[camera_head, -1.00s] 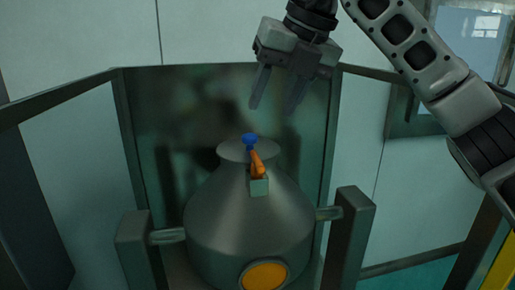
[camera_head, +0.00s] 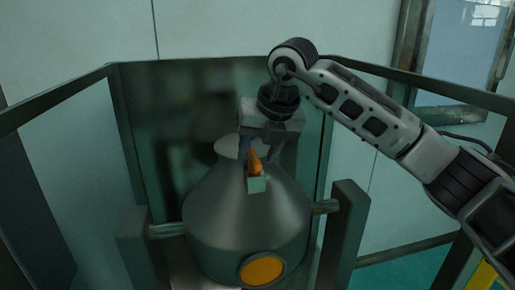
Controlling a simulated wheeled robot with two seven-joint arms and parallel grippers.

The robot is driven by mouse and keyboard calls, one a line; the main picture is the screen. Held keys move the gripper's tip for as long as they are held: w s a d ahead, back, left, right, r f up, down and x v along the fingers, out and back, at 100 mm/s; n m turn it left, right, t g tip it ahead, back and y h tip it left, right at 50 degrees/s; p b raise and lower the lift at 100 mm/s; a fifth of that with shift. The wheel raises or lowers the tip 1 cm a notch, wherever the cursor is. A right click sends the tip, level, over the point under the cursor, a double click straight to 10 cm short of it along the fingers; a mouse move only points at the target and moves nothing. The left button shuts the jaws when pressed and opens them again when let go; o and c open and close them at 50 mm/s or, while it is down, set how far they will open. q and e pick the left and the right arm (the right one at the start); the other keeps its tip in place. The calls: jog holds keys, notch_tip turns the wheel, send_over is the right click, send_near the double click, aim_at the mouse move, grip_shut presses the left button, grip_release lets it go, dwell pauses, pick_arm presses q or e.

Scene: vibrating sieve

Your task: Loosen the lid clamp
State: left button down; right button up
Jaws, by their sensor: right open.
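The lid clamp stands on the upper front of a dark grey metal vessel (camera_head: 245,220). It has an orange lever (camera_head: 254,163), tilted up, on a pale green block (camera_head: 257,185). The vessel's round lid (camera_head: 228,146) shows partly behind my right gripper. The blue knob seen earlier at the lever's top is hidden now. My right gripper (camera_head: 258,160) points down at the clamp, its fingers apart around or just behind the lever's upper end. I cannot tell whether they touch it. My left gripper is not in view.
The vessel sits between two grey posts (camera_head: 350,225) joined to it by short shafts. A frame with a dark back panel (camera_head: 165,120) encloses it behind and at the sides. An orange round cap (camera_head: 262,270) is low on the vessel's front.

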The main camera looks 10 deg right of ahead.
jog(key=shift+w+f, duration=0.15)
jog(key=shift+f, duration=0.25)
jog(key=shift+c, duration=0.3)
jog(key=c, duration=0.9)
